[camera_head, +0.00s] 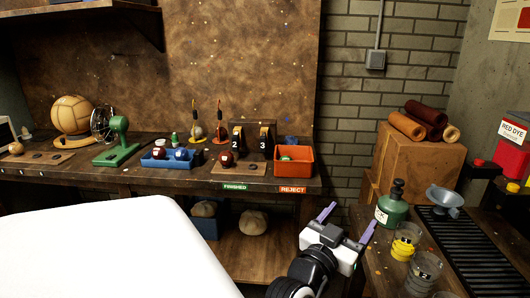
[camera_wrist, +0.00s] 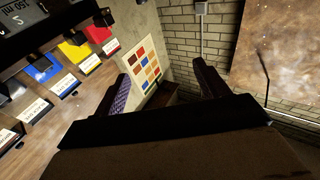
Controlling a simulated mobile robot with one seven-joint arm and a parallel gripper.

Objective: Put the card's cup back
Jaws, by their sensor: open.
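My gripper (camera_head: 348,221) is open and empty in the head view, raised left of the right-hand bench. Its two fingers also stand apart in the wrist view (camera_wrist: 162,75). A clear cup with yellow contents (camera_head: 404,243) stands on that bench, to the right of my gripper and apart from it. A second clear cup marked 2 (camera_head: 425,271) stands in front of it. A third cup (camera_head: 441,294) is cut off by the bottom edge. A card with coloured squares (camera_wrist: 150,64) hangs on the wall in the wrist view. I cannot tell which cup belongs to the card.
A green bottle (camera_head: 391,206) stands behind the cups. A grey funnel (camera_head: 445,198) sits by the dark ribbed rack (camera_head: 462,255). A red dye container (camera_head: 507,149) is at far right. A workbench (camera_head: 160,177) spans the back.

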